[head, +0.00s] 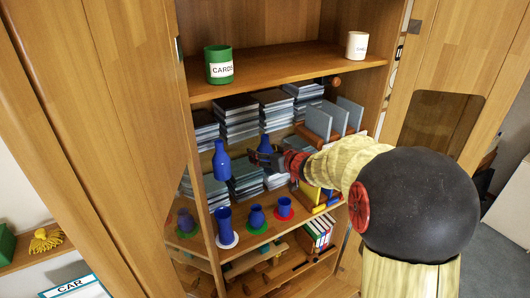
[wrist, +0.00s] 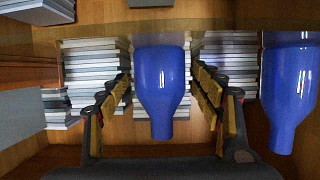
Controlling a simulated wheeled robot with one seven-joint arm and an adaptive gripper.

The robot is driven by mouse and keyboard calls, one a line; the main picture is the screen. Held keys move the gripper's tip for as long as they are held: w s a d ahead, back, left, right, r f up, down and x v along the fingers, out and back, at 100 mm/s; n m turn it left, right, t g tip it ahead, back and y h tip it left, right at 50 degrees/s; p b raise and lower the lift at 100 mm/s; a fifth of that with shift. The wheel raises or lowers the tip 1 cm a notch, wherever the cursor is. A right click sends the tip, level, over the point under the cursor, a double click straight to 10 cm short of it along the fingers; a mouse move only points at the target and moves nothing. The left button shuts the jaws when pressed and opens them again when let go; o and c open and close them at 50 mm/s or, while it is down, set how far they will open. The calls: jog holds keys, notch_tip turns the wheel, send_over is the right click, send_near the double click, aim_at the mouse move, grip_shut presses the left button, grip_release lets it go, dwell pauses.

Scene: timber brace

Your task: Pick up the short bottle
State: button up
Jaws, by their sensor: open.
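A blue bottle (head: 265,144) stands on the middle shelf, partly hidden behind my gripper (head: 263,158). In the wrist view, which looks upside down, this bottle (wrist: 161,85) is centred between my open fingers (wrist: 161,78), its neck pointing down in the picture. A gap shows on each side of it. How deep it sits between the fingers I cannot tell. A second blue bottle (head: 221,160) stands to its left and looks taller; it is at the right edge of the wrist view (wrist: 290,95).
Stacks of magazines (head: 237,118) fill the shelf behind the bottles. Grey bookends (head: 333,118) stand to the right. Blue cups (head: 225,224) stand on coasters on the lower shelf. A green mug (head: 218,64) and a white mug (head: 357,45) stand on the top shelf (head: 285,68).

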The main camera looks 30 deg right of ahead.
jog(key=shift+c, duration=0.8)
jog(key=c, duration=1.1)
jog(key=shift+c, duration=0.7)
